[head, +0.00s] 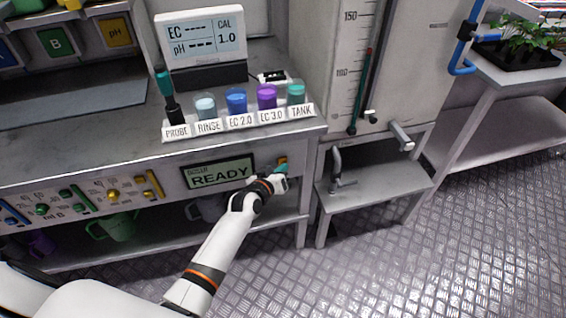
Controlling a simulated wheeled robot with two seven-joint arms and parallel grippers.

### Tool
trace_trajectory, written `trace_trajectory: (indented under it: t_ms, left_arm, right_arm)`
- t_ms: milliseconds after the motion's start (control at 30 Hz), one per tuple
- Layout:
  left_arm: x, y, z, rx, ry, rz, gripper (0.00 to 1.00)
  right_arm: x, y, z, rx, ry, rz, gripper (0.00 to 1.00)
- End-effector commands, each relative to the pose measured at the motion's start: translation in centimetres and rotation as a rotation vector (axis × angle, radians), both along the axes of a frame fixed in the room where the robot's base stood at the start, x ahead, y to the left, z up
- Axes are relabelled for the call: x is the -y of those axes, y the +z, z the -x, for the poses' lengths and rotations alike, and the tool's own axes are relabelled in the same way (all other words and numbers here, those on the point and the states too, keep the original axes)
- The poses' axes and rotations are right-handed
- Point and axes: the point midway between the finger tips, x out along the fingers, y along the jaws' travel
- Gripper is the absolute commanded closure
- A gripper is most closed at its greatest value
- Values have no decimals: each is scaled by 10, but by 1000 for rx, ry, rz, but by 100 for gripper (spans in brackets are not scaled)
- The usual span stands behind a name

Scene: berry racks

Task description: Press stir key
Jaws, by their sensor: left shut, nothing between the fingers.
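My left arm reaches up from the bottom of the head view to the front panel of the bench. My left gripper (281,172) is shut and empty, at the right end of the panel beside the display (218,173), which reads "READY". No label reading stir is legible. My right gripper is not in view.
A rack of labelled cups (238,122) and an EC/pH meter (203,48) stand on the bench. Knobs and levers (80,200) line the panel at left. Green (113,227) and purple jugs sit below. A small metal stand (372,187) is at right; open floor lies in front.

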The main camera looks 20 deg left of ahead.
Motion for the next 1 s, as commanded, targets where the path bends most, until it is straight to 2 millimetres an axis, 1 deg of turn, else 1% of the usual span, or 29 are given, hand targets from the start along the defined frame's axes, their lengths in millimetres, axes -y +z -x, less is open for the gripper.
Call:
trace_trajectory:
  t_ms: [633, 1000]
  left_arm:
    - [-5, 0, -7, 0, 0, 0, 100]
    - [-4, 1, -5, 0, 0, 0, 100]
  right_arm:
    - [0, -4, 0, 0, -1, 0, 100]
    - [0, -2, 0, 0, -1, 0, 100]
